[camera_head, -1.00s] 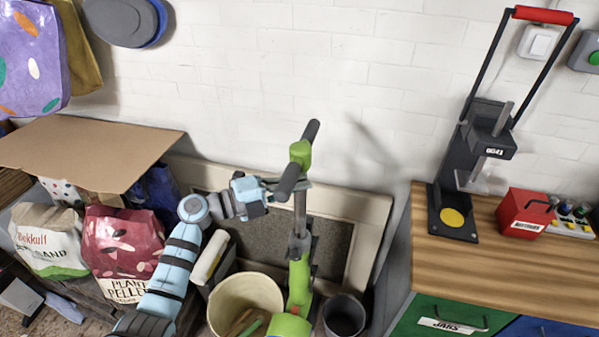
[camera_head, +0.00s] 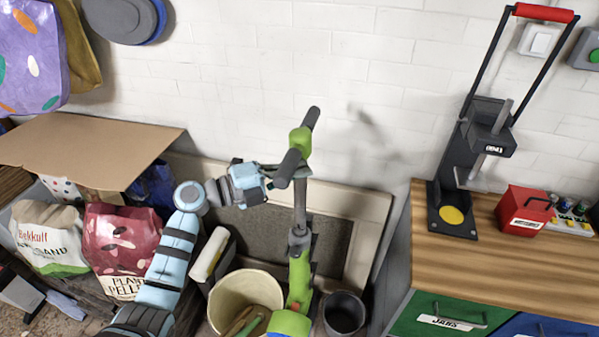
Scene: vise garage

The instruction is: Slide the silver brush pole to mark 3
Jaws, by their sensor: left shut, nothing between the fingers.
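A silver pole (camera_head: 300,207) stands upright between a dark clamp collar (camera_head: 299,240) on a green lower tube (camera_head: 299,280) and a green head (camera_head: 300,141) with a black crossbar handle (camera_head: 290,164). Any numbered marks on the pole are too small to read. My left gripper (camera_head: 276,184) is at the top of the pole, just under the handle, coming from the left. It is shut with nothing held; its fingertips are partly hidden by the handle. My right gripper is out of view.
A cream bucket (camera_head: 243,291) and a dark pot (camera_head: 344,314) stand beside the green tube. Sacks (camera_head: 118,245) are at the left. A wooden-topped cabinet (camera_head: 500,270) with a press (camera_head: 470,165) and a red box (camera_head: 524,210) is at the right.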

